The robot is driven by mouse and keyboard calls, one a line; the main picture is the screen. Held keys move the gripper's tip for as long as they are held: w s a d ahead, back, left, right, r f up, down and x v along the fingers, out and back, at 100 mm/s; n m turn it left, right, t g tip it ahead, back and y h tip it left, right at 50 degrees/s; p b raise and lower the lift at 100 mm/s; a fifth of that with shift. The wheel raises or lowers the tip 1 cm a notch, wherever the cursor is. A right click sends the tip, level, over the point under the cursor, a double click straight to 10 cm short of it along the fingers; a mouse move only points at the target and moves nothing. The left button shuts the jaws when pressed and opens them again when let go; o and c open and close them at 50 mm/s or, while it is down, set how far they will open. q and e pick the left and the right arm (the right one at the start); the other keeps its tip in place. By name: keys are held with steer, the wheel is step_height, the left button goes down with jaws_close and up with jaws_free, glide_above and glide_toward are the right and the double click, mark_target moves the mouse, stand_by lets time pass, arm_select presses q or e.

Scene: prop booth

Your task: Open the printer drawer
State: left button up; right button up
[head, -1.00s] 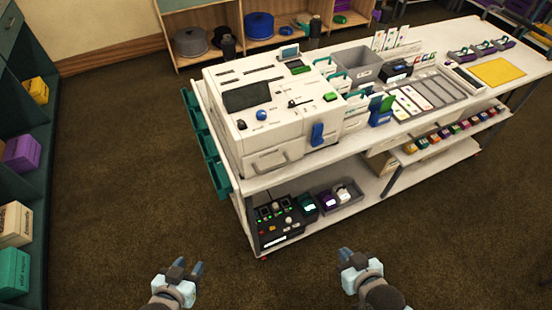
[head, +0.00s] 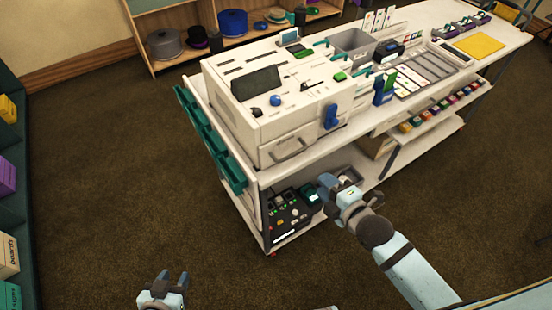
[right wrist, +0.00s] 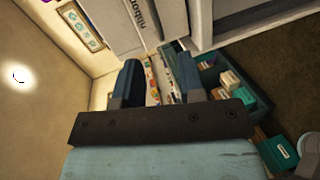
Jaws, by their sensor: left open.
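The printer is a big white machine (head: 290,92) on the near left end of a white cart in the head view. The printer drawer (head: 272,152) is low on its front, with a grey bar handle (head: 289,149), and looks closed. My right gripper (head: 326,183) is raised in front of the cart, below and to the right of the handle in the picture, apart from it. In the right wrist view its two dark fingers (right wrist: 159,78) are spread with nothing between them. My left gripper (head: 173,278) is open and empty over the floor at the bottom.
A black control box (head: 287,222) sits on the cart's lower shelf. Teal bins (head: 208,140) hang on the cart's left end. A blue lever (head: 331,116) is on the printer's front right. The brown floor (head: 120,190) left of the cart is clear.

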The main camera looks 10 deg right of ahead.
mark_target(293, 154)
steer(key=shift+n, duration=0.6)
steer(key=x, duration=0.9)
steer(key=r+p+x, duration=0.1)
steer(key=x, duration=0.4)
steer(key=shift+w+a, duration=0.2)
steer(key=shift+w, duration=0.1)
jaws_close()
